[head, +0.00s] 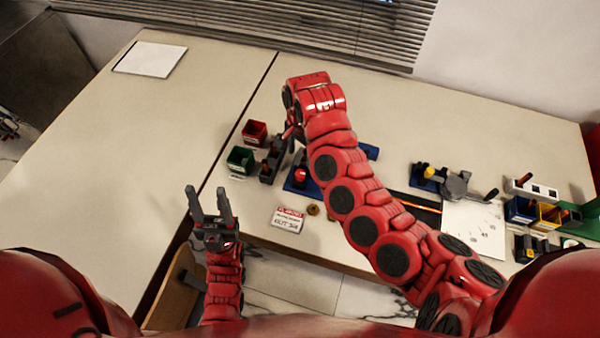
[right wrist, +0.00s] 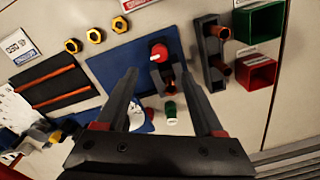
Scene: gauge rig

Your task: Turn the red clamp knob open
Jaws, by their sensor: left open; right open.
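The red clamp knob (right wrist: 159,52) has a white mark on top and sits on a blue plate (right wrist: 112,62). It also shows in the head view as a small red cap (head: 300,175) left of my right arm. My right gripper (right wrist: 159,72) is open above the plate, its fingers apart, with the knob showing just beyond the fingertips; they appear not to touch it. In the head view my right arm hides most of that gripper. My left gripper (head: 210,200) is open and empty near the table's front edge, left of a printed card.
A black block (right wrist: 212,55) with copper-coloured cylinders stands beside the plate, near green (right wrist: 258,22) and red (right wrist: 256,72) bins. A green cylinder (right wrist: 170,110) is between my right fingers. Brass nuts (right wrist: 95,35) and a printed card (head: 288,219) lie nearby. The left table is mostly clear.

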